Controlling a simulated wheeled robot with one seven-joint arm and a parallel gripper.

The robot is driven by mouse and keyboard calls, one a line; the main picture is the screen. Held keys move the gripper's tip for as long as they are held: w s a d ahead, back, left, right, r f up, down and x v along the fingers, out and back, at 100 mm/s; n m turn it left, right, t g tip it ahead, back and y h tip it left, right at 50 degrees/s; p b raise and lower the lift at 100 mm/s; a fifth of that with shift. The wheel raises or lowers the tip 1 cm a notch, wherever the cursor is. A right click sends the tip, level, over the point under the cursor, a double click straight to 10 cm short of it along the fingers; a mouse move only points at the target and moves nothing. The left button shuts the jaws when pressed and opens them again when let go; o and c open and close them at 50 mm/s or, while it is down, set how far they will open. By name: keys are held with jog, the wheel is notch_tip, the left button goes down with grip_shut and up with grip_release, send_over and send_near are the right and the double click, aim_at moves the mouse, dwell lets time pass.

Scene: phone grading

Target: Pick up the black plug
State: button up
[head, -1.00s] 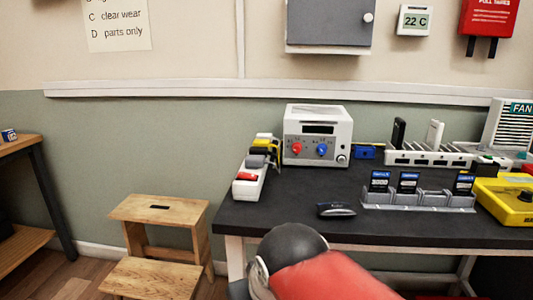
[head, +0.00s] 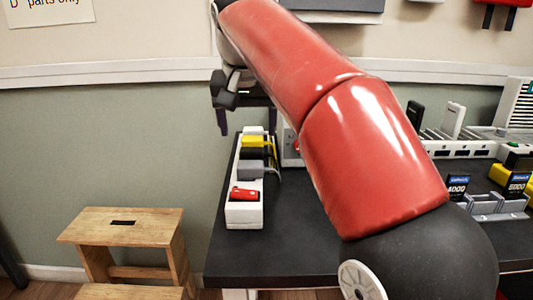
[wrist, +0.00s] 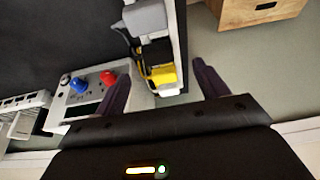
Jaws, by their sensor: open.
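The black plug (head: 253,153) sits in the white power strip (head: 244,214) at the table's left end, between a yellow plug (head: 260,141) and a grey plug (head: 250,170). In the wrist view the black plug (wrist: 155,52) is dark and partly hidden between the grey and yellow plugs. My gripper (head: 248,125) is open and empty, fingers pointing down above the far end of the strip. In the wrist view its fingertips (wrist: 160,72) lie to either side of the yellow plug, apart from the plugs.
A red switch (head: 244,193) is at the strip's near end. A white device with red and blue knobs (wrist: 88,90) stands close beside the strip. A wooden step stool (head: 120,225) stands left of the table.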

aim_at(251, 150)
jog(key=b+x, duration=0.1)
jog(key=x, duration=0.6)
jog(key=shift+w+d+b, duration=0.2)
jog(key=shift+b, duration=0.15)
jog(key=shift+c, duration=0.3)
jog(key=c, duration=1.1)
jog(key=shift+c, duration=0.3)
jog(key=shift+r, duration=0.15)
notch_tip(251, 150, up, 10)
jog(key=p, duration=0.4)
